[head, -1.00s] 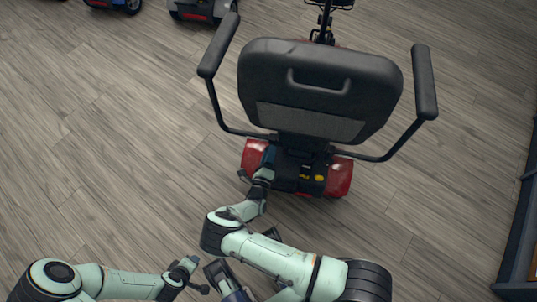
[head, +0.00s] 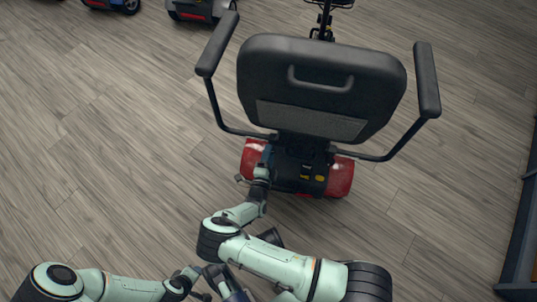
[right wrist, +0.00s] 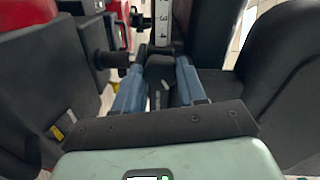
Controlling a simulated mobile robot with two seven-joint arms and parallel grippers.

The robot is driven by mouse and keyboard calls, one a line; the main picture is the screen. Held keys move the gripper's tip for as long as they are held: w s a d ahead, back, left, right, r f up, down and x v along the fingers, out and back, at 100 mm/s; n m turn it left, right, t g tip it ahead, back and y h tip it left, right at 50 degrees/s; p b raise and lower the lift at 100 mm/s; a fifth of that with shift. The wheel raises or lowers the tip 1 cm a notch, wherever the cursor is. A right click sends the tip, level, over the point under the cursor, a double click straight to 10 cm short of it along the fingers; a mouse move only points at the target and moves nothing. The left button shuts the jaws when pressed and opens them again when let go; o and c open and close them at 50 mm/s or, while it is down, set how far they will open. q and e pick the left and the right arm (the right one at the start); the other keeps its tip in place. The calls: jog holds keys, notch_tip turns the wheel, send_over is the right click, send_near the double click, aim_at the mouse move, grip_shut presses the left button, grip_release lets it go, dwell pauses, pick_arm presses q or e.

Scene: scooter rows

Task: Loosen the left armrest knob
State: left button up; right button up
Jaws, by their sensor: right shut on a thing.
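A scooter with a black seat (head: 320,85) stands with its back to me. Its left armrest (head: 217,45) and the bent bar below it run down to the seat's underside. My right gripper (head: 266,157) reaches in under the left side of the seat back. In the right wrist view its two blue fingers (right wrist: 161,88) are shut on a black knob (right wrist: 160,68), taken to be the left armrest knob. In the head view the seat and gripper hide this knob. My left gripper (head: 197,280) is low in the head view, away from the scooter; its finger opening is unclear.
The right armrest (head: 427,80) sticks out on the other side. Red rear covers (head: 341,177) flank the scooter's black back. Another black knob-like part (right wrist: 117,59) is left of the fingers. Other scooters (head: 200,9) stand far back. The wooden floor at left is clear.

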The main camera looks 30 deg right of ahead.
dwell(0.4)
jog(key=o, duration=1.1)
jog(key=shift+c, duration=0.2)
pick_arm(q)
jog(key=r, duration=0.1)
jog(key=w+r+p, duration=0.1)
jog(key=d+r+p, duration=0.1)
jog(key=shift+w+r+t, duration=0.2)
jog(key=shift+r+t, duration=0.05)
jog(key=shift+t, duration=0.05)
pick_arm(e)
jog(key=v, duration=1.3)
jog(key=shift+a, duration=0.25)
jog(key=shift+s, duration=0.15)
